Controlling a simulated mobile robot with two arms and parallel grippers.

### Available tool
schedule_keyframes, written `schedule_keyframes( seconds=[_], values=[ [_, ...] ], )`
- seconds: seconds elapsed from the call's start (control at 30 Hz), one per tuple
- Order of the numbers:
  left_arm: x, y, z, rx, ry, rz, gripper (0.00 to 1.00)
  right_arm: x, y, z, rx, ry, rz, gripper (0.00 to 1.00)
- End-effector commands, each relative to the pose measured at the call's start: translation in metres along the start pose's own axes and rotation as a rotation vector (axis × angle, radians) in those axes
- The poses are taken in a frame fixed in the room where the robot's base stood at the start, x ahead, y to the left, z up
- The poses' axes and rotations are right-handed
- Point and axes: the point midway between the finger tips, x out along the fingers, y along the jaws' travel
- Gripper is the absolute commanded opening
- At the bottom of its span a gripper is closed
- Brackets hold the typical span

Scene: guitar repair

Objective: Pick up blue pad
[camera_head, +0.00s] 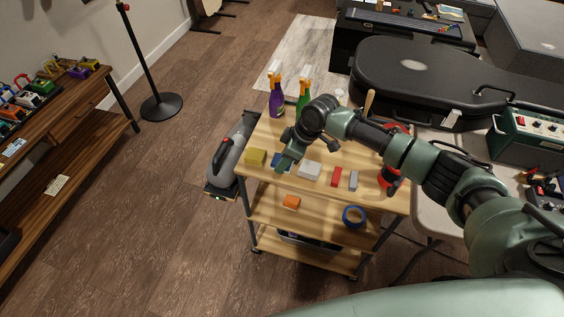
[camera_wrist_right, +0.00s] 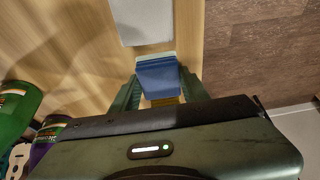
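The blue pad (camera_head: 277,158) lies on the top shelf of the wooden cart, between a yellow block and a light grey block. My right gripper (camera_head: 287,160) is down over it and hides part of it. In the right wrist view the blue pad (camera_wrist_right: 158,78) sits between the two fingers of my right gripper (camera_wrist_right: 158,84). The fingers are spread, one close on each side of the pad. Whether they touch it is hard to tell. I see no lift off the shelf. My left gripper is not in view.
The yellow block (camera_head: 255,157), light grey block (camera_head: 309,171), red block (camera_head: 336,176) and small grey block (camera_head: 353,180) stand close by. Purple (camera_head: 276,101) and green (camera_head: 303,97) spray bottles stand behind. A vacuum (camera_head: 232,152) is left of the cart.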

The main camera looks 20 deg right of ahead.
Motion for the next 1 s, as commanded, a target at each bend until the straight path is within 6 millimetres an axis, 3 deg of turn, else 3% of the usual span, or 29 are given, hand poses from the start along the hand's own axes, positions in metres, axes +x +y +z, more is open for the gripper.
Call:
schedule_keyframes(
  seconds=[0.03,0.1,0.37,0.57,0.77,1.0],
  values=[
    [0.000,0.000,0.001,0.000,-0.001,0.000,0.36,0.000,0.000,0.000,0.000,0.000,0.001,0.26],
    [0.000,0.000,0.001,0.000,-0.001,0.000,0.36,0.000,0.000,0.000,0.000,0.000,0.001,0.07],
    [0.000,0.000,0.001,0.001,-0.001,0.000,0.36,-0.001,0.000,0.000,0.000,0.000,0.001,0.07],
    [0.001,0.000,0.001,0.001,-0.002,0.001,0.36,-0.012,0.001,-0.005,-0.001,0.002,0.002,0.07],
    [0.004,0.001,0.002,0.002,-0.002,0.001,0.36,-0.046,0.001,-0.020,-0.003,0.004,0.004,0.07],
    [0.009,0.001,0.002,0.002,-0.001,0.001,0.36,-0.112,0.001,-0.047,-0.003,0.005,0.005,0.07]
  ],
)
